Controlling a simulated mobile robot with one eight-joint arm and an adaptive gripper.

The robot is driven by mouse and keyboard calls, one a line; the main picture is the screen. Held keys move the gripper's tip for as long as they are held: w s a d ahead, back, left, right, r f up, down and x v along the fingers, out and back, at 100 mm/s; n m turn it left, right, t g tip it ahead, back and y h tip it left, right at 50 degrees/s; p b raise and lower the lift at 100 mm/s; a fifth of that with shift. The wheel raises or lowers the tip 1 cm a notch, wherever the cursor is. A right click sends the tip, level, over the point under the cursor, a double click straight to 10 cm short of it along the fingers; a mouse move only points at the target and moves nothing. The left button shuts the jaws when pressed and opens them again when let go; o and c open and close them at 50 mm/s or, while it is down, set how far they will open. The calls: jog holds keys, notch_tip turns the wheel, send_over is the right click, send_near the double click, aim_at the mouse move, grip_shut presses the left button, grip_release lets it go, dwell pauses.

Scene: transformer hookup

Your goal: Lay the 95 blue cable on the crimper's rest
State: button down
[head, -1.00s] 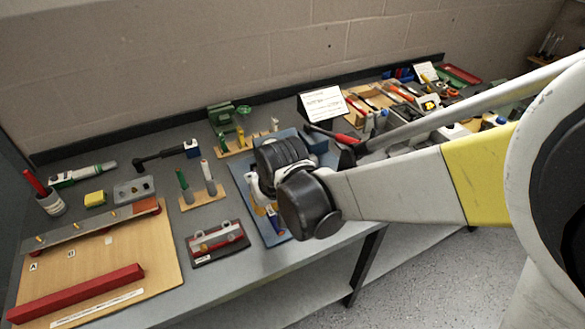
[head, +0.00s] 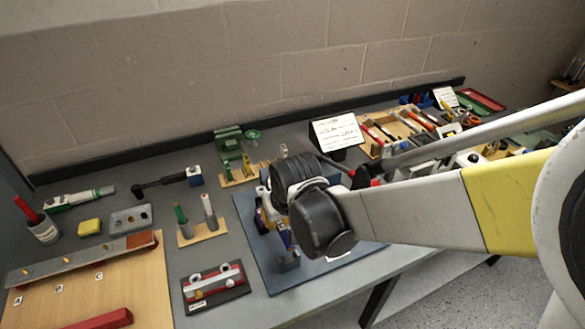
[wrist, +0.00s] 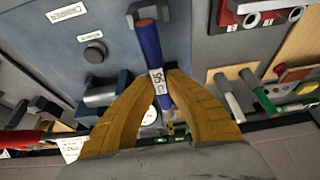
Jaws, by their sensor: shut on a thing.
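My gripper (wrist: 175,85) has two yellow-orange fingers shut on the blue cable (wrist: 149,45), with its white 95 label between the tips. The cable's copper-coloured end points up in the wrist view, over a dark forked bracket (wrist: 163,13) that looks like the rest. I cannot tell whether the cable touches it. The bracket stands on the blue-grey crimper board (wrist: 205,30). In the head view my gripper (head: 268,218) is over this board (head: 262,265), partly hidden by my wrist. The blue cable (head: 284,238) shows just above the bracket (head: 288,262).
On the board are a round dark knob (wrist: 95,52) and a blue-grey block with a cylinder (wrist: 103,94). A red-and-white fixture (head: 214,285) and a stand with upright cables (head: 203,232) are close at left. Bare bench lies between them and the board.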

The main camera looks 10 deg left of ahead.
jog(key=shift+w+f+b, duration=0.1)
jog(key=shift+f+b, duration=2.25)
jog(key=shift+f, duration=0.6)
jog(key=shift+f+b, duration=0.3)
jog(key=shift+b, duration=0.05)
jog(key=c, duration=1.4)
grip_release()
jog(key=shift+r, duration=0.1)
jog(key=shift+r+p, duration=2.7)
jog(key=shift+r, duration=0.8)
